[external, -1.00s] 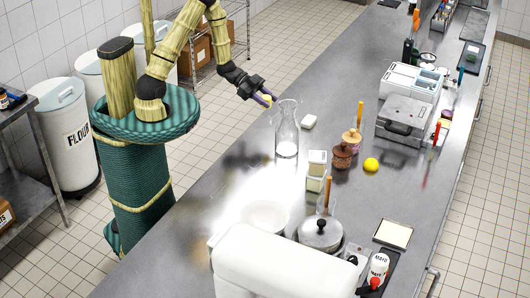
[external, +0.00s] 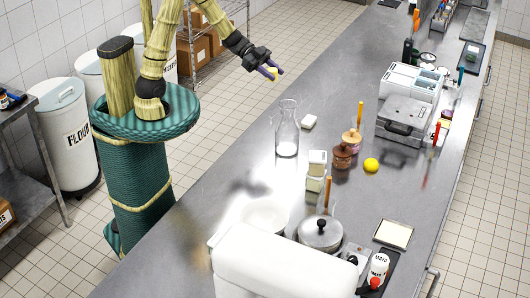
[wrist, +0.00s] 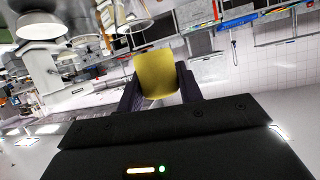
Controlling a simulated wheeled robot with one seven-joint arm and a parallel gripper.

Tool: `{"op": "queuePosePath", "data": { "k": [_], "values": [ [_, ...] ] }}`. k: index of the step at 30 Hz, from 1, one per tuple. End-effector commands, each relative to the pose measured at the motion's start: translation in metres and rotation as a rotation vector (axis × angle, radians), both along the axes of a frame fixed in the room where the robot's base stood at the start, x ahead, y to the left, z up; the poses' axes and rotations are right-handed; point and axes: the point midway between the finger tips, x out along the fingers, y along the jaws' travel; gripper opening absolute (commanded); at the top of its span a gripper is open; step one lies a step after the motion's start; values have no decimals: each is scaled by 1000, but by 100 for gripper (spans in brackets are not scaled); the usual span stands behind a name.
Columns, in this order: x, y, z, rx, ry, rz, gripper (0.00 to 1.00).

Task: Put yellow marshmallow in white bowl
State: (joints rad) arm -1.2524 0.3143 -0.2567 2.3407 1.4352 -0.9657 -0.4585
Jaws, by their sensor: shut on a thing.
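My gripper (external: 274,75) is shut on the yellow marshmallow (external: 273,72) and holds it in the air above the far left side of the counter. In the wrist view the marshmallow (wrist: 157,75) sits between the two dark fingers. The white bowl (external: 266,214) stands on the near part of the counter, behind the large white appliance, which hides part of it. My gripper is well apart from the bowl.
A glass carafe (external: 287,132) stands on the counter (external: 225,165) between my gripper and the bowl. Stacked small containers (external: 316,170), a lidded pot (external: 320,232), brown jars (external: 342,155) and a yellow ball (external: 371,165) stand to the right. The left part of the counter is clear.

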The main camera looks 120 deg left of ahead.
Motion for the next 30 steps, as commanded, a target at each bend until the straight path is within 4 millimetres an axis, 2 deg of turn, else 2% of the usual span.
{"op": "queuePosePath", "data": {
  "k": [8,14,21,30],
  "values": [
    [58,-43,5,7,-5,-130,28],
    [110,-97,7,10,-9,-252,28],
    [160,-178,7,9,-10,-398,28],
    [199,-292,5,2,-8,-569,28]
  ]
}}
